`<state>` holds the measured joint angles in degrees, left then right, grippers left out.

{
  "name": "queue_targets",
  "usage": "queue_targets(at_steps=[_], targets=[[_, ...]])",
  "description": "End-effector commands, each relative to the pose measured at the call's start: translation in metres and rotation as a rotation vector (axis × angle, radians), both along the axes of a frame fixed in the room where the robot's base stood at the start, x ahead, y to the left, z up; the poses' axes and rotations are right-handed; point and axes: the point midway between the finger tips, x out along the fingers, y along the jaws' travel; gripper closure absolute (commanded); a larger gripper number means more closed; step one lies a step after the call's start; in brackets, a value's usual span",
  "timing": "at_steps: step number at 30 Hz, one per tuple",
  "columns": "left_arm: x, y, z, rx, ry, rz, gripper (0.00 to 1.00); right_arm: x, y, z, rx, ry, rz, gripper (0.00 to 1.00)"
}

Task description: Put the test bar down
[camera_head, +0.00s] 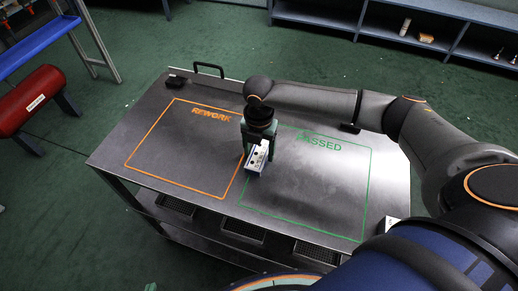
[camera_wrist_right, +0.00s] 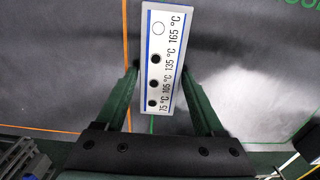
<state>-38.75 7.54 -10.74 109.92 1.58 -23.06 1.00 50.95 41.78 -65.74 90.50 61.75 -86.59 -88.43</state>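The test bar (camera_head: 257,158) is a small white block with a blue border. In the right wrist view the bar (camera_wrist_right: 166,55) shows a strip marked 75, 105, 135 and 165 °C; the 75, 105 and 135 dots are dark and the 165 dot is white. My right gripper (camera_head: 258,145) has its fingers on both long sides of the bar; in the wrist view the gripper (camera_wrist_right: 162,72) appears shut on it. The bar is over the strip between the orange REWORK outline (camera_head: 170,184) and the green PASSED outline (camera_head: 300,226). I cannot tell whether it touches the table. My left gripper is not in view.
The metal table (camera_head: 130,135) has clear surface inside both outlines. A black handle (camera_head: 208,68) is at its far edge. A small dark block (camera_head: 176,81) sits at the far left corner, another (camera_head: 350,128) near the PASSED outline. A white item (camera_head: 388,224) is at the right edge.

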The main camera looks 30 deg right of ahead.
Motion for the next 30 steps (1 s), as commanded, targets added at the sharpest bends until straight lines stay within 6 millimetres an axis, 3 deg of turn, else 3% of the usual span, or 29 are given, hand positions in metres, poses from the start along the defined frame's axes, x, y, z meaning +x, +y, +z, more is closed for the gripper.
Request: queue_targets(at_steps=[4,14,17,30], targets=[[0.001,0.000,0.001,-0.001,-0.003,0.000,1.00,0.000,0.000,0.000,0.000,0.000,0.000,0.12],[0.001,0.000,0.001,-0.001,-0.004,-0.001,1.00,0.000,0.000,0.005,0.001,-0.001,0.000,0.11],[0.001,0.000,0.003,0.000,-0.004,0.000,1.00,0.001,0.000,0.018,0.001,-0.003,-0.001,0.11],[0.001,0.001,0.011,0.001,-0.007,0.002,1.00,0.001,0.000,0.105,0.001,-0.003,0.000,0.11]])
